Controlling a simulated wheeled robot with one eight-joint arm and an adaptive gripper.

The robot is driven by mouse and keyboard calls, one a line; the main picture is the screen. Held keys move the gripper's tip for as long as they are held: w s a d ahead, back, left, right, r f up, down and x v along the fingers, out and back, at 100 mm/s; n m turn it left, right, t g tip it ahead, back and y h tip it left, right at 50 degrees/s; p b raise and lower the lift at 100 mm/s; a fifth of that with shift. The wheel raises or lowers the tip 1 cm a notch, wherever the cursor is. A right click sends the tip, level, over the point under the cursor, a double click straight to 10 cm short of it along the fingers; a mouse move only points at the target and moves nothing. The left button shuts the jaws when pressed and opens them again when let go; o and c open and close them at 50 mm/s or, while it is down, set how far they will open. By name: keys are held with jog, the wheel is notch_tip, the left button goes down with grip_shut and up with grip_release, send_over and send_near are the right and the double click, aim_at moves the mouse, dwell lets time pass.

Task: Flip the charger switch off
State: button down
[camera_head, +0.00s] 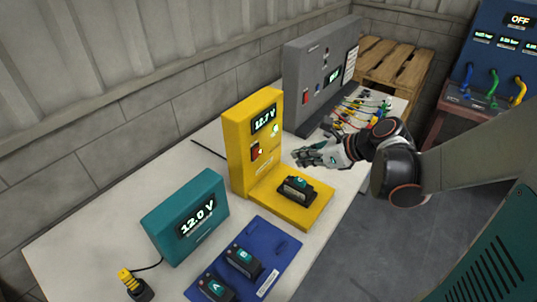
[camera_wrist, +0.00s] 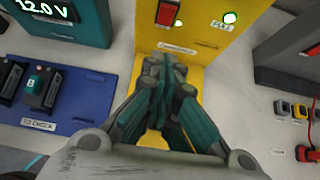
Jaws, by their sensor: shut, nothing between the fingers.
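The yellow charger (camera_head: 240,150) stands on the white table and reads 12.7 V. Its red switch (camera_head: 255,151) is on the front face below the display, and it shows at the top of the wrist view (camera_wrist: 167,12). I cannot tell which way the rocker is tilted. A green lamp (camera_head: 275,130) is lit beside it, above a FULL label in the wrist view. My gripper (camera_head: 300,158) is shut and empty, in front of the charger and above its base, apart from the switch. In the wrist view the fingers (camera_wrist: 165,65) hide most of the base.
A black battery (camera_head: 297,190) sits on the charger's base below my gripper. A teal 12.0 V meter (camera_head: 170,235) and a blue tray (camera_head: 285,243) with two batteries are at the left. A grey panel (camera_head: 305,85) and cable clips (camera_head: 360,110) are behind to the right.

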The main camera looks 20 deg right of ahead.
aim_at(257, 156)
jog(key=b+x, duration=0.1)
jog(key=x, duration=0.3)
jog(key=w+r+b+x, duration=0.1)
jog(key=b+x, duration=0.1)
jog(key=x, duration=0.2)
jog(key=a+r+b+x, duration=0.1)
jog(key=b+x, duration=0.1)
jog(key=x, duration=0.2)
jog(key=shift+w+a+f, duration=0.15)
jog(key=shift+w+a, duration=0.05)
jog(key=shift+w, duration=0.25)
jog(key=shift+w+a+r+g+p, duration=0.3)
jog(key=shift+r+p, duration=0.1)
jog(key=shift+p, duration=0.45)
jog(key=shift+f, duration=0.2)
jog(key=shift+d, duration=0.1)
